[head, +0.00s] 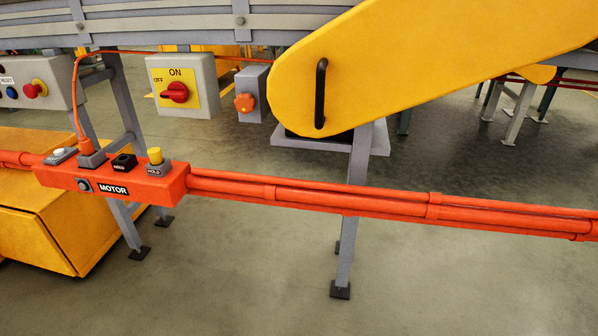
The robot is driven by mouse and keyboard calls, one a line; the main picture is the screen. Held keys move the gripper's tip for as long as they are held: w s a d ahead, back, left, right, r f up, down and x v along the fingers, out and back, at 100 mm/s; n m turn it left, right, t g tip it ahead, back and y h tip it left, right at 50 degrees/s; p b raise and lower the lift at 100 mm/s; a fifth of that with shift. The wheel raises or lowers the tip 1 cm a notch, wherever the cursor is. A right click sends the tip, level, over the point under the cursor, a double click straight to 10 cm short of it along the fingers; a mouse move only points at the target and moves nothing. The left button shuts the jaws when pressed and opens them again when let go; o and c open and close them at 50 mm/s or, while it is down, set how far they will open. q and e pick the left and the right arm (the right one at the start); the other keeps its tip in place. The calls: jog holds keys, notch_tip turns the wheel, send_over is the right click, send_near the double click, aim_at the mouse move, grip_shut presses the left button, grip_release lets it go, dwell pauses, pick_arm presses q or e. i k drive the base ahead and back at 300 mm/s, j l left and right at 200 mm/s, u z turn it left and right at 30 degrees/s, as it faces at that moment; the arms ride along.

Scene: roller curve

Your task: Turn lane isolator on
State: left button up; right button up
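The lane isolator (207,73) is a grey box with a yellow plate in the upper left of the head view, under the conveyor. Its plate reads ON at the top and OFF at the upper left. A red rotary handle (176,92) sits in the middle of the plate. The handle lies about level, with its narrow end to the left, on the OFF side rather than up at ON. Nothing touches it. Neither of my grippers shows in this view.
An orange MOTOR box (112,189) with buttons and orange rails (345,200) cross in front, below the isolator. A grey box with an orange knob (245,103) and a yellow guard with a black handle (320,93) stand right. A button panel (50,96) is left.

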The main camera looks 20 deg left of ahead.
aim_at(177, 91)
jog(key=u, duration=1.45)
jog(key=i+j+z, duration=0.1)
jog(key=i+j, duration=0.3)
jog(key=j, duration=0.2)
jog(key=z, duration=0.05)
